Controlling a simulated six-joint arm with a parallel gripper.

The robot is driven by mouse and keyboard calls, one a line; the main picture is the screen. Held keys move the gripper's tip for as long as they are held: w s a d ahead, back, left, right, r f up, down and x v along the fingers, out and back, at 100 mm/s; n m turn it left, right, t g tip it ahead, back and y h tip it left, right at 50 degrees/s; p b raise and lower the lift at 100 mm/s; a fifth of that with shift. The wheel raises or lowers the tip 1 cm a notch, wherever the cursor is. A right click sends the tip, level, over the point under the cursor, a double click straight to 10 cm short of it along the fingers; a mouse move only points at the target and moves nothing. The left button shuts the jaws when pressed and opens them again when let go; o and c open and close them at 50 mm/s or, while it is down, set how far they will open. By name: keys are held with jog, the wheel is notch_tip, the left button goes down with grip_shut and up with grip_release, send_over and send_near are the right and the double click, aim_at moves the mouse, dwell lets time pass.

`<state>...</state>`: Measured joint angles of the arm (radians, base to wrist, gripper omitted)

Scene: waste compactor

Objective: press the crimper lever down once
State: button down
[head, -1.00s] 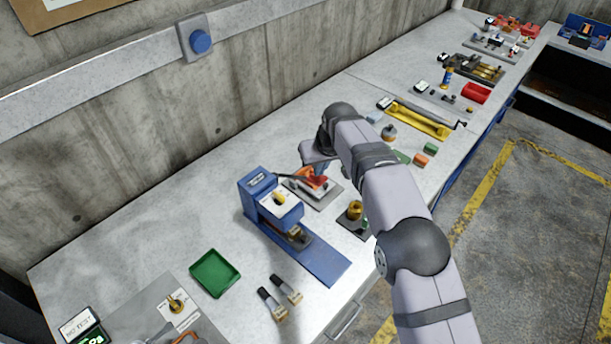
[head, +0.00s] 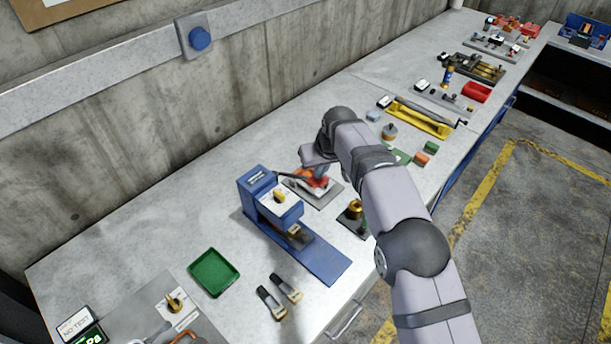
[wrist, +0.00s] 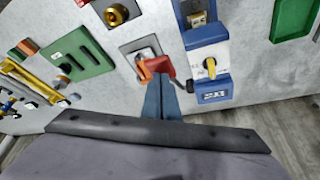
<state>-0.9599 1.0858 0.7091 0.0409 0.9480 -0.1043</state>
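The crimper, a small red and orange device (head: 313,182), sits on a grey base plate (head: 325,198) behind the blue machine. In the wrist view its red part (wrist: 160,67) lies at my fingertips, over the plate (wrist: 130,48). Its orange lever part (head: 304,180) looks low, close to the red body. My gripper (head: 320,174) is above the crimper, partly hidden by my wrist. In the wrist view my blue fingers (wrist: 160,78) are together, with nothing seen between them. They overlap the red part; whether they touch it is unclear.
A blue machine (head: 325,262) with a yellow knob stands close beside the crimper. A brass part on a dark plate (head: 355,218) is in front. A green tray (head: 214,272) lies left. A yellow fixture (head: 425,122) and small blocks lie further right.

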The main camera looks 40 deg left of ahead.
aim_at(320, 180)
notch_tip(320, 180, down, 9)
jog(key=b, duration=0.4)
jog(key=shift+b, duration=0.35)
dwell(0.3)
jog(key=shift+s+r, duration=0.1)
jog(key=shift+r, duration=0.15)
jog(key=shift+a+r+p, duration=0.1)
jog(key=shift+r+p, duration=1.5)
jog(key=shift+r, duration=0.2)
jog(key=shift+d+r+p, duration=0.2)
jog(key=shift+r+p, duration=0.5)
jog(key=shift+r, duration=0.4)
jog(key=shift+a+r+p, duration=0.15)
jog(key=shift+r+p, duration=0.25)
jog(key=shift+r, duration=0.15)
jog(key=shift+r+p, duration=1.05)
jog(key=shift+r, duration=0.65)
